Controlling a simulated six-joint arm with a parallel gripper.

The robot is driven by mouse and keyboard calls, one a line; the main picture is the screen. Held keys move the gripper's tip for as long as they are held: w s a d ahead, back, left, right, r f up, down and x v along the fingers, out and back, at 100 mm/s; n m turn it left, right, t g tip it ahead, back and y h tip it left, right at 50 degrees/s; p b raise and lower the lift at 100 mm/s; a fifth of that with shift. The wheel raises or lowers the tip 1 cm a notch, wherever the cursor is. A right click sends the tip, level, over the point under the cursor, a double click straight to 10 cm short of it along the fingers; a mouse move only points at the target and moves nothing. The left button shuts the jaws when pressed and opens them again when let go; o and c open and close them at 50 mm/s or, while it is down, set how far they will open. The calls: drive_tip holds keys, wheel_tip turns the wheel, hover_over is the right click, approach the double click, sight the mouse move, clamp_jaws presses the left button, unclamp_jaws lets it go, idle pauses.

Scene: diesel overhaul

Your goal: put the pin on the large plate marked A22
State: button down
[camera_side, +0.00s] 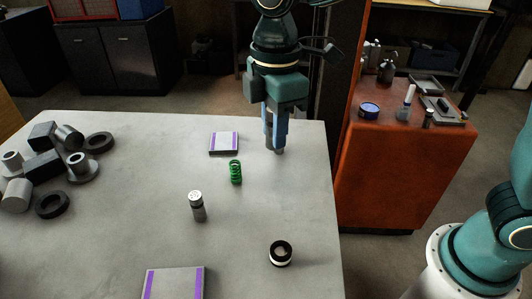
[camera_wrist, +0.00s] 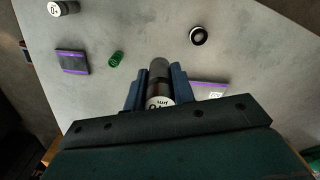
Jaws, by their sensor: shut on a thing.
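My gripper (camera_side: 276,132) is shut on the pin, a grey cylinder (camera_side: 279,150), whose lower end sticks out below the blue fingers. It is near the table's far right corner. In the wrist view the pin (camera_wrist: 158,72) is dark grey with a white printed end, between the fingers. One plate with purple edge strips (camera_side: 224,142) lies left of my gripper. Another purple-edged plate (camera_side: 173,284) lies at the near edge, cut off by the frame and looking bigger. No A22 mark is readable. The wrist view shows a pale purple-edged plate (camera_wrist: 210,91) partly hidden by my gripper.
Several dark metal parts (camera_side: 43,165) crowd the left side. An orange cabinet (camera_side: 400,165) stands beyond the right edge.

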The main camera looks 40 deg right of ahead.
drive_tip(key=a+r, duration=0.1)
drive_tip(key=a, duration=1.1)
hover_over(164, 299)
drive_tip(key=s, duration=0.2)
wheel_tip(164, 299, down, 15)
drive_tip(key=shift+s+f, duration=0.1)
drive_tip(key=shift+f, duration=0.05)
drive_tip(key=shift+f, duration=2.15)
drive_tip(key=shift+f, duration=0.15)
drive_tip(key=c, duration=1.2)
unclamp_jaws()
drive_tip(key=shift+d, duration=0.1)
drive_tip(key=shift+o, duration=0.2)
